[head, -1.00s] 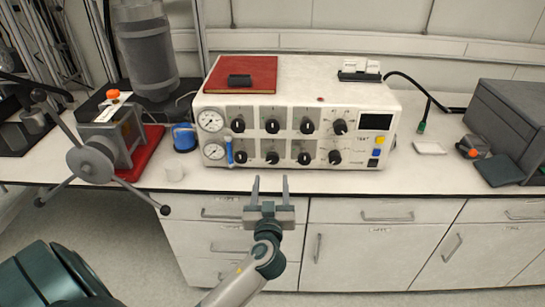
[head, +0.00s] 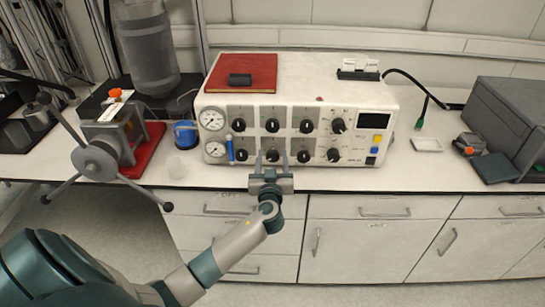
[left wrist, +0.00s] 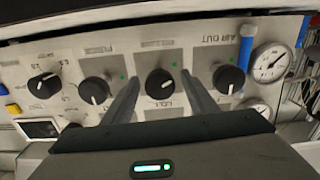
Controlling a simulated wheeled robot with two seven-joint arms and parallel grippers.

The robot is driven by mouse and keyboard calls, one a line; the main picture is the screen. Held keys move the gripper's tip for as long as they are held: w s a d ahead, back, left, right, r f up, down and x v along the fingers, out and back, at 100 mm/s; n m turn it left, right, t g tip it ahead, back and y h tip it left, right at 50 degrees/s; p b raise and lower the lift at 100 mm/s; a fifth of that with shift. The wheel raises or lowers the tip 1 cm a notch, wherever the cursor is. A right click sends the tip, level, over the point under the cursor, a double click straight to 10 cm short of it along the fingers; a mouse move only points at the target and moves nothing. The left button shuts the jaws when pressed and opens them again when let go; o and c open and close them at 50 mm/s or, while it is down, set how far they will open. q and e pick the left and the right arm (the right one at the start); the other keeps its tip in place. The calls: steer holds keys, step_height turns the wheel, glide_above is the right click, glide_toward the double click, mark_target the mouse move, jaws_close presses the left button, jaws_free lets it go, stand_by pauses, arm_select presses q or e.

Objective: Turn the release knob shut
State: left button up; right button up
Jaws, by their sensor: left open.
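The white control unit (head: 290,93) stands on the bench with two rows of black knobs. I cannot read which label marks the release knob. My left gripper (head: 271,160) is open in front of the lower row, its fingers to either side of the second lower knob (head: 272,156) from the left. My right gripper is not in view.
Neighbouring knobs (head: 304,157) sit close on both sides. A blue tube (head: 230,149) and pressure gauges (head: 211,119) are at the unit's left. A vessel with a spoked handwheel (head: 95,161) stands further left. The bench front right of the unit is mostly clear.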

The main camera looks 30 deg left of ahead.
arm_select(q)
steer(key=c, duration=1.1)
steer(key=shift+o, duration=0.2)
